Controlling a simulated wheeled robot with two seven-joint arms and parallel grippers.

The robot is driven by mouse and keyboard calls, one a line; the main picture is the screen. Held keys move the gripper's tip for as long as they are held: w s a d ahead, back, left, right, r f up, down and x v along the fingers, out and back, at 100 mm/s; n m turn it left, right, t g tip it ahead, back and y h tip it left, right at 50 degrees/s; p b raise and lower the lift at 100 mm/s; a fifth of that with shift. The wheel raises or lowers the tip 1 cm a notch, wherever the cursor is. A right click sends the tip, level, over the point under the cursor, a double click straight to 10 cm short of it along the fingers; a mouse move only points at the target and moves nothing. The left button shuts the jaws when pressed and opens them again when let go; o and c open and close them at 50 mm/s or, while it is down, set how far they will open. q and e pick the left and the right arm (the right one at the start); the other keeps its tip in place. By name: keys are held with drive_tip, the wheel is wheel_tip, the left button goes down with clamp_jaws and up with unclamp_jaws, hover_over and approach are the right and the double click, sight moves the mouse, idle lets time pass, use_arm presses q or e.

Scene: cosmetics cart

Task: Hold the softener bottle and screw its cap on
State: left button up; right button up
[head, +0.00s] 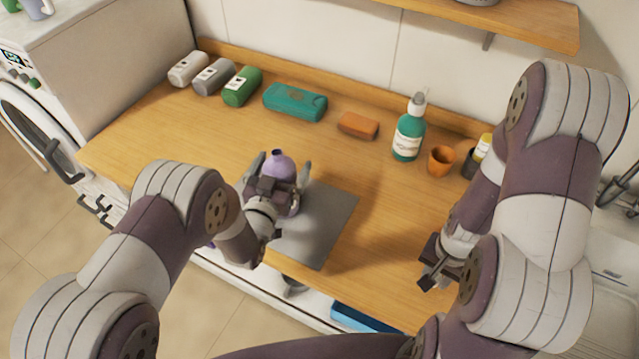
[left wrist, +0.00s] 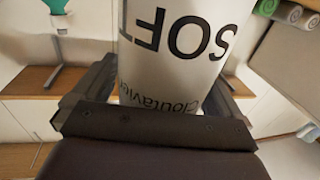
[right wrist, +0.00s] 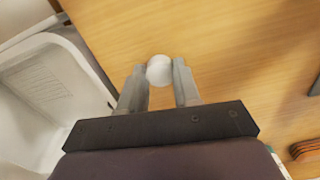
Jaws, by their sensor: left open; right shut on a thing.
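The softener bottle (head: 280,164) is purple with an open neck and stands on a grey mat (head: 318,222) near the counter's front edge. In the left wrist view its white label (left wrist: 185,65) reads "SOF" and fills the space between the fingers. My left gripper (head: 277,173) is open, with one finger on each side of the bottle. My right gripper (right wrist: 159,82) is shut on a round white cap (right wrist: 159,69) over bare wood. In the head view the right gripper (head: 428,280) is low at the right, far from the bottle; the cap is hidden there.
A teal pump bottle (head: 408,135), an orange cup (head: 440,160) and an orange block (head: 358,125) stand toward the back right. A teal pack (head: 295,102) and rolled towels (head: 241,87) line the back left. A white sink (right wrist: 55,85) lies beside the right gripper.

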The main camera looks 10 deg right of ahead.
sight(275, 161)
use_arm(q)
drive_tip(key=c, duration=1)
drive_tip(key=shift+o, duration=0.2)
drive_tip(key=shift+r, duration=0.15)
use_arm(e)
drive_tip(key=shift+r, duration=0.1)
use_arm(q)
wheel_tip(275, 161, up, 5)
drive_tip(key=p, duration=0.4)
use_arm(e)
wheel_tip(275, 161, up, 4)
drive_tip(key=shift+f, duration=0.1)
wheel_tip(275, 161, up, 4)
drive_tip(key=p, duration=0.4)
use_arm(q)
drive_tip(key=s+d+r, duration=0.5)
drive_tip(key=s+d, duration=0.1)
drive_tip(key=d, duration=0.3)
drive_tip(key=shift+s+d+r, duration=0.3)
drive_tip(key=shift+s+r, duration=0.05)
drive_tip(key=shift+r, duration=0.05)
